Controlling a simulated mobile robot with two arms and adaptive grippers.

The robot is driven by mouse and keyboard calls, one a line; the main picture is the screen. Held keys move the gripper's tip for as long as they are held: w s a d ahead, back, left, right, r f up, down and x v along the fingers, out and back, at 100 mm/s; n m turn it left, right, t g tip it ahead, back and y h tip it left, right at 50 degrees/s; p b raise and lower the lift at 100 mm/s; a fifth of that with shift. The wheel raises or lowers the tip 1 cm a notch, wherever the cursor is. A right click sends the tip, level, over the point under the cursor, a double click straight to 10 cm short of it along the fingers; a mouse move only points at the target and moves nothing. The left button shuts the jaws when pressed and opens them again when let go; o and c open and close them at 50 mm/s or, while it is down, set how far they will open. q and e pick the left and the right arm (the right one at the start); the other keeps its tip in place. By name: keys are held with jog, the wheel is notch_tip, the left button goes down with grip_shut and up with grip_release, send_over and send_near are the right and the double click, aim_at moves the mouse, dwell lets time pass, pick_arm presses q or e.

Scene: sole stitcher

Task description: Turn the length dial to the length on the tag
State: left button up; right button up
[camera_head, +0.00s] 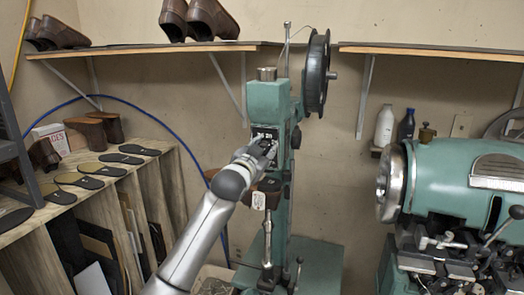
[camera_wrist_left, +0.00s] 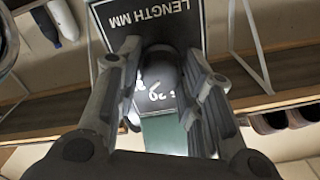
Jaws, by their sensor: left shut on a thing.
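The green stitcher (camera_head: 267,100) stands upright at the centre of the head view. Its black dial plate (camera_head: 262,131) shows a few white numbers, too small to read surely. In the left wrist view the plate (camera_wrist_left: 150,18) reads "LENGTH MM", upside down. My left gripper (camera_head: 266,149) is shut on the dark length dial (camera_wrist_left: 163,72), a finger on each side of it. The fingers hide part of the dial and scale, so its setting cannot be read. A small white tag (camera_head: 259,200) hangs below the gripper; its writing is too small to read. My right gripper is not in view.
A bench with soles (camera_head: 85,183) and brown shoes is at the left. A wall shelf (camera_head: 140,49) with shoes runs behind. A second green machine (camera_head: 450,175) stands at the right. A black wheel (camera_head: 317,73) juts from the stitcher's top.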

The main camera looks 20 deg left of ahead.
pick_arm(q)
jog(key=shift+m, duration=0.5)
jog(key=o, duration=1)
jog(key=shift+o, duration=0.2)
jog(key=s, duration=1.2)
jog(key=shift+a, duration=0.2)
